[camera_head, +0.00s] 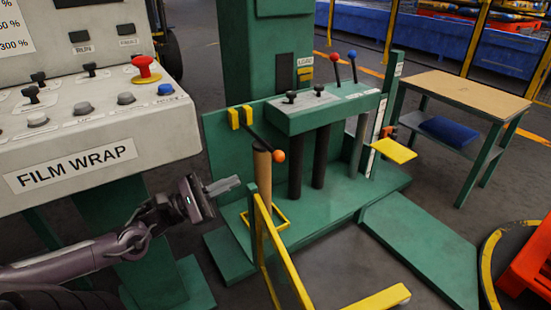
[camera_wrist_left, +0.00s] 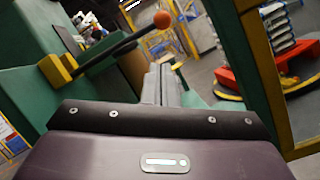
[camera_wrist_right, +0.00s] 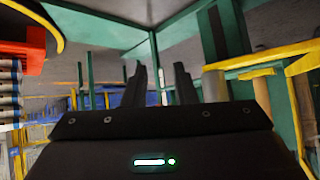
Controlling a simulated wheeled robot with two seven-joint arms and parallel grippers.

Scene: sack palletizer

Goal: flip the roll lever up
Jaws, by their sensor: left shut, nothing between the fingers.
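The roll lever is a black rod (camera_head: 259,138) with an orange ball (camera_head: 279,156) at its end. It runs from a yellow bracket (camera_head: 241,117) on the green machine and slopes down to the right, in front of a tan tube. My left gripper (camera_head: 234,184) is shut and empty, left of and below the ball, apart from it. In the left wrist view the orange ball (camera_wrist_left: 162,19) is beyond the shut fingertips (camera_wrist_left: 161,68), with the yellow bracket (camera_wrist_left: 58,68) at left. My right gripper (camera_wrist_right: 160,80) is open and empty; the head view does not show it.
The grey FILM WRAP panel (camera_head: 100,130) overhangs my left arm. A yellow frame (camera_head: 275,255) stands right of my left gripper. A wooden-topped table (camera_head: 465,95) is at right.

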